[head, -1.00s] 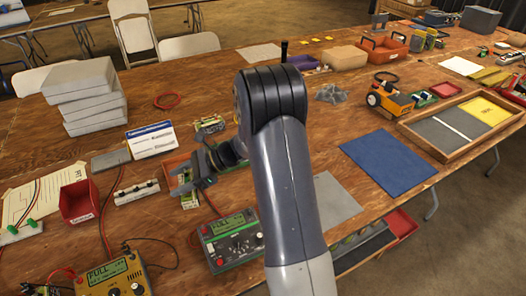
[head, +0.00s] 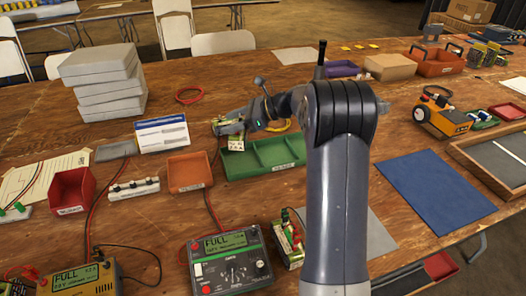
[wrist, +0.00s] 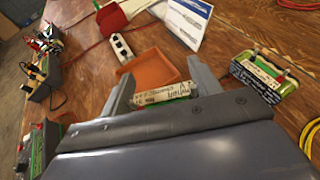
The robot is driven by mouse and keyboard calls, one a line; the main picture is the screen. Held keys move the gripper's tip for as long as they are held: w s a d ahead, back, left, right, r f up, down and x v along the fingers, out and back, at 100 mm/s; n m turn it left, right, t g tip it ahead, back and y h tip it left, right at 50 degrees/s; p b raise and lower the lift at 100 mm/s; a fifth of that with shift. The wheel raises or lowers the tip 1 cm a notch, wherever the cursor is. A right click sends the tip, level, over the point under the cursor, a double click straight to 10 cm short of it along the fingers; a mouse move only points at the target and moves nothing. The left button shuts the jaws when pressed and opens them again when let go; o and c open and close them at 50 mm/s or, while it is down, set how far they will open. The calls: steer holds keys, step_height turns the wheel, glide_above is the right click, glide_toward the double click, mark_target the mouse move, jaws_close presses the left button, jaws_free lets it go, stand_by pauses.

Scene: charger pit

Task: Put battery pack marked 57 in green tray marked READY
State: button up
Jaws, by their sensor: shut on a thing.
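My gripper (head: 232,127) is shut on a green-and-white battery pack (head: 236,142), which also shows between the fingers in the wrist view (wrist: 165,94). Its marking is too small to read. The gripper is at the back left of the long green tray (head: 265,158), whose front label is too small to read surely. I cannot tell how high the pack is held. A second pack (wrist: 262,78) stands on the table beyond the gripper in the wrist view. Another pack (head: 288,240) is beside the grey-green charger (head: 230,258) in the head view.
An orange tray (head: 188,173) lies left of the green tray, and a red bin (head: 73,191) farther left. A white-blue card (head: 162,134) and stacked grey boxes (head: 102,83) stand behind. A yellow charger (head: 85,280) is front left. A blue mat (head: 435,188) lies right.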

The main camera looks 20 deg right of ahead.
step_height(320, 180, down, 9)
steer(key=shift+f+b, duration=0.15)
steer(key=shift+b, duration=0.6)
steer(key=shift+f, duration=0.15)
steer(key=o, duration=1.5)
steer(key=shift+s, duration=0.1)
steer(key=p+v, duration=0.1)
steer(key=v, duration=1.1)
steer(key=shift+d, duration=0.1)
